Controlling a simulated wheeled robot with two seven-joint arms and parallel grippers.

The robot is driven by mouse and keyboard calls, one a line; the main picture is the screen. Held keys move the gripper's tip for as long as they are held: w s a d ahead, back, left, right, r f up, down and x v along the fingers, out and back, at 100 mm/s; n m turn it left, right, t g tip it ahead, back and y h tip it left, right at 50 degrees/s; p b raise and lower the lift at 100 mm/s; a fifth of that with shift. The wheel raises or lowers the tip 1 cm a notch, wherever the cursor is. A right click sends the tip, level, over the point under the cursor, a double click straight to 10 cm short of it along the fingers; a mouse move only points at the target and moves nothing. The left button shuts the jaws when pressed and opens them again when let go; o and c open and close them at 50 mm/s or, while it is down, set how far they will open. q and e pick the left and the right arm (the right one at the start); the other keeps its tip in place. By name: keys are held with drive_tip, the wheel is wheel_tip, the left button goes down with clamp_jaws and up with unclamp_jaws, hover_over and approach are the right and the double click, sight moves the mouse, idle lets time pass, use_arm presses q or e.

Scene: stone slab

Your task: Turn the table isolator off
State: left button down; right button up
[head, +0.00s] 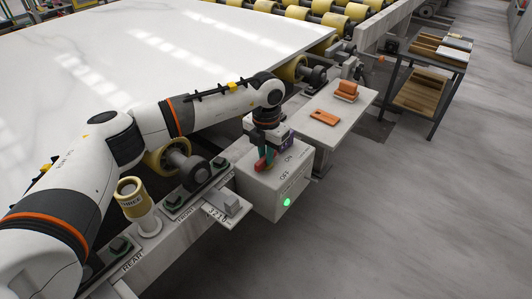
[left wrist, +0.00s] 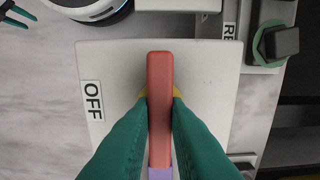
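The table isolator (head: 265,190) is a pale grey box on the frame beside the slab, with ON and OFF labels on top and a lit green lamp (head: 287,202) on its front. Its red handle (left wrist: 160,75) lies lengthwise in the left wrist view, with yellow showing behind it. The OFF label (left wrist: 92,100) is to the left of the handle there. My left gripper (head: 265,161) is down over the box top. Its two green fingers (left wrist: 159,105) lie close against both sides of the handle, hiding part of it.
The white slab (head: 150,55) lies on yellow rollers behind the box. A small bench (head: 333,125) with orange items (head: 345,92) stands right of the box. Open floor (head: 410,220) lies to the right.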

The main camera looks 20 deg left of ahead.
use_arm(q)
drive_tip(key=shift+m, duration=0.3)
use_arm(e)
drive_tip(key=shift+s, duration=0.1)
use_arm(q)
drive_tip(key=shift+m, duration=0.3)
drive_tip(key=m, duration=0.7)
drive_tip(key=shift+m+b, duration=0.3)
drive_tip(key=shift+b, duration=0.1)
drive_tip(key=m, duration=0.4)
drive_tip(key=shift+m, duration=0.3)
drive_tip(key=m+b, duration=0.1)
drive_tip(key=m, duration=0.3)
drive_tip(key=shift+m, duration=0.3)
use_arm(e)
drive_tip(key=w+v, duration=0.1)
drive_tip(key=v, duration=0.5)
drive_tip(key=shift+w, duration=0.6)
drive_tip(key=shift+r, duration=0.15)
drive_tip(key=shift+w, duration=0.1)
